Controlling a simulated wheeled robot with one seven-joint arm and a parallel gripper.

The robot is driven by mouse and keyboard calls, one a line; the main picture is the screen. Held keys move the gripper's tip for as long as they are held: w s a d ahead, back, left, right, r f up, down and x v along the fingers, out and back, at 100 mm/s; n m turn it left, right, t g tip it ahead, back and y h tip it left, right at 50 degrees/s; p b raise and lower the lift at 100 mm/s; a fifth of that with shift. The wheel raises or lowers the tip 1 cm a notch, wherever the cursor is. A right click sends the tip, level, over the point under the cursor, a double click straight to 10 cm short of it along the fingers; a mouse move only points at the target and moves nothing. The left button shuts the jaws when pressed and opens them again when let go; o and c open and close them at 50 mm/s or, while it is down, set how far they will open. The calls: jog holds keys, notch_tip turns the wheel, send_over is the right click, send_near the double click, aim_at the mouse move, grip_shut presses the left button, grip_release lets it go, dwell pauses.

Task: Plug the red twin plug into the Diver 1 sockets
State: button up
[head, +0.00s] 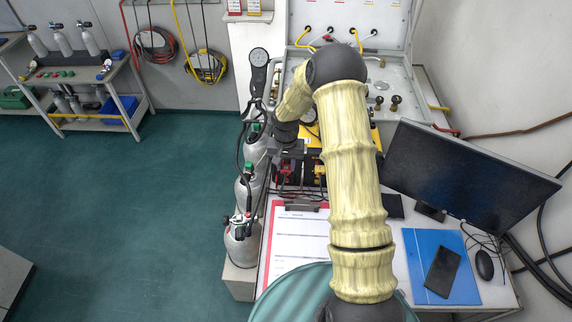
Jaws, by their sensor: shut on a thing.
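My gripper (287,160) is a dark shape below the bent wrist, in front of a yellow unit (309,142) on the bench. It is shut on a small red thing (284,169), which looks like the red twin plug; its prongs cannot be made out. The Diver 1 sockets cannot be told apart here; my forearm and wrist cover much of the yellow unit. I cannot tell whether the plug touches any socket.
An open panel case (395,75) with hoses and fittings stands behind. A clipboard (300,240) lies in front of the gripper. Grey cylinders (243,240) stand at the bench's left edge. A monitor (468,170), blue folder (440,265) and mouse (484,265) are at right.

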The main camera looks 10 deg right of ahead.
jog(key=shift+w+d, duration=0.1)
jog(key=shift+w, duration=0.25)
dwell(0.8)
jog(key=o, duration=1.1)
jog(key=shift+o, duration=0.2)
jog(key=shift+r, duration=0.1)
notch_tip(320, 180, up, 17)
jog(key=b, duration=0.5)
jog(key=shift+r, duration=0.1)
